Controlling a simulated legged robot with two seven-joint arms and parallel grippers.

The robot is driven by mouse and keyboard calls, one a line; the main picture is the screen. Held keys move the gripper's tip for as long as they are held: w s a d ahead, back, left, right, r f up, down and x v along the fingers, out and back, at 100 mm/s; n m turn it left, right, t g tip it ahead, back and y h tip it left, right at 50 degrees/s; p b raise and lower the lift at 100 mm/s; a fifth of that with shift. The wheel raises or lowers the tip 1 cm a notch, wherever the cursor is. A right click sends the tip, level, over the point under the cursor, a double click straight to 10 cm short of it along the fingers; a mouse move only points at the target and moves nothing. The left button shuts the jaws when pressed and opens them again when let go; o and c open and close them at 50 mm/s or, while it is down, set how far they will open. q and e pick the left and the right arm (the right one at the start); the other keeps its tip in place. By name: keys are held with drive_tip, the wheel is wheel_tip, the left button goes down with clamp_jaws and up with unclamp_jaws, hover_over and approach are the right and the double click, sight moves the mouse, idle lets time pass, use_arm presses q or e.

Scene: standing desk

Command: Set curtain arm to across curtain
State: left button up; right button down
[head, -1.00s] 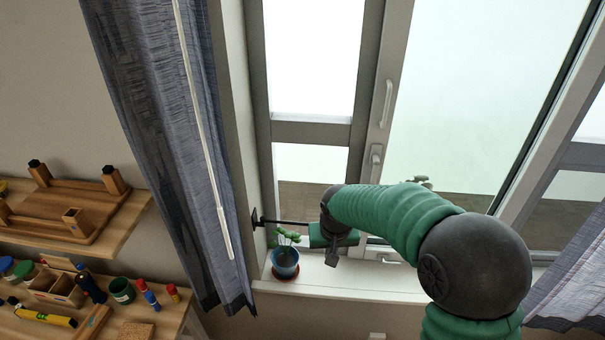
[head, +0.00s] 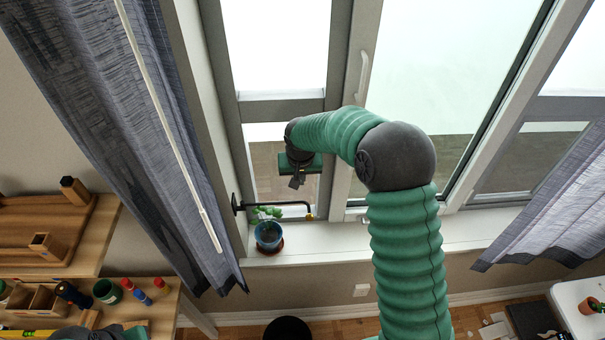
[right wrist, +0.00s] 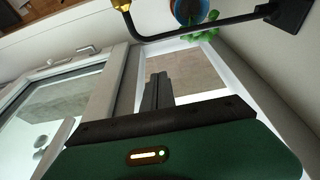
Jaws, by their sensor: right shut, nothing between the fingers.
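The curtain arm (head: 275,205) is a thin black rod on a wall bracket at the left side of the window recess. It sticks out to the right over the sill and ends in a bent brass tip. It also shows across the top of the right wrist view (right wrist: 205,27). The grey-blue left curtain (head: 150,130) hangs to the left of the bracket with a long white rod along it. My right gripper (head: 296,182) is shut and empty, above the curtain arm near its tip end, apart from it. Its closed fingers show in the right wrist view (right wrist: 158,92).
A blue plant pot (head: 268,236) stands on the white sill under the curtain arm. Window frames and a handle (head: 363,78) are close to my right arm. A shelf (head: 60,235) and a desk with small items lie at lower left. The right curtain (head: 555,215) hangs at right.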

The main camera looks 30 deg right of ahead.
drive_tip(key=s+f+p, duration=0.1)
drive_tip(key=f, duration=0.1)
drive_tip(key=s+f+p, duration=0.1)
drive_tip(key=s+p, duration=0.1)
drive_tip(key=shift+a+f, duration=0.2)
drive_tip(key=shift+f, duration=0.15)
drive_tip(key=shift+w+a, duration=0.15)
drive_tip(key=shift+a, duration=0.1)
